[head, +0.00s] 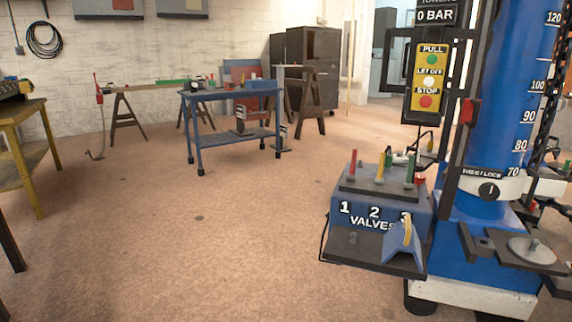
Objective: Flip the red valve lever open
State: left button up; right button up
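The red valve lever (353,163) stands upright at the left end of the dark top of the blue valve box (350,229), above the number 1. The box front reads "1 2 VALVES", with the third number partly hidden. Neither of my grippers shows in the head view, so nothing of mine is seen touching the lever.
A blue wedge-shaped piece with a yellow strip (402,243) stands on the shelf before the box. The blue tower (487,110) rises at the right, with a yellow button panel (427,76). A blue cart (233,136) stands farther back. The floor left of the box is clear.

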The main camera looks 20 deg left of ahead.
aim_at(352, 176)
jog(key=u, duration=0.25)
jog(key=i+j+u, duration=0.1)
jog(key=i+j, duration=0.95)
jog(key=i+j+u, duration=0.1)
jog(key=i+j, duration=0.85)
jog(key=i, duration=0.15)
